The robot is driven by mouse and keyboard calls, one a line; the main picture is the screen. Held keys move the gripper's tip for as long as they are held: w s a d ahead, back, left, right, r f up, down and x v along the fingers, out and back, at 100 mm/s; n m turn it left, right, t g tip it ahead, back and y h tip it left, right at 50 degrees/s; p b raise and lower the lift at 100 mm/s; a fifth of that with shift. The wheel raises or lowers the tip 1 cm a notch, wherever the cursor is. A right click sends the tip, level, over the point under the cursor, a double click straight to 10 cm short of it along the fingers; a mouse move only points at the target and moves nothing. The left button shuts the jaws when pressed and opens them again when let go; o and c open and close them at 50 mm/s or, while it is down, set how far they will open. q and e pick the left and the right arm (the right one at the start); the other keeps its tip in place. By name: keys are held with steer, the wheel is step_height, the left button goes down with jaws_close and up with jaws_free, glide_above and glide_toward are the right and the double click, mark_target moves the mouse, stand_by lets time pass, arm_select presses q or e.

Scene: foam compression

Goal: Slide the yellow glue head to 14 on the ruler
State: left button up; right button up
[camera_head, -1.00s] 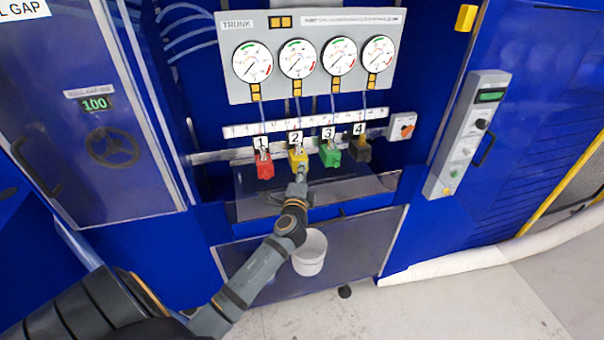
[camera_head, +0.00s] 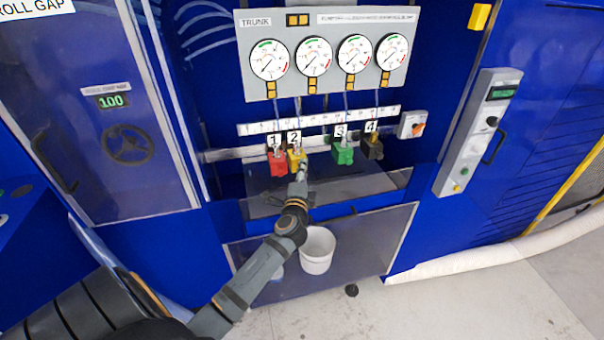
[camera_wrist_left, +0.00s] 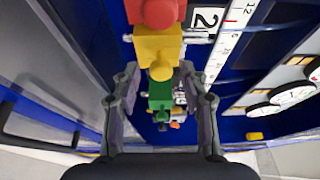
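The yellow glue head (camera_head: 297,160) hangs on the rail under the ruler (camera_head: 318,121), below label 2. It stands close beside the red head (camera_head: 278,163), with at most a narrow gap. The exact reading at the yellow head is unclear. My right gripper is out of view.
The green head (camera_head: 343,153) and black head (camera_head: 372,147) stand further right on the rail (camera_head: 230,154). The rail left of the red head is free. Gauges (camera_head: 313,57) hang above. A white bucket (camera_head: 317,250) stands below.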

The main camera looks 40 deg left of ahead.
arm_select(q)
steer(key=v, duration=1.2)
steer(key=shift+s+a, duration=0.25)
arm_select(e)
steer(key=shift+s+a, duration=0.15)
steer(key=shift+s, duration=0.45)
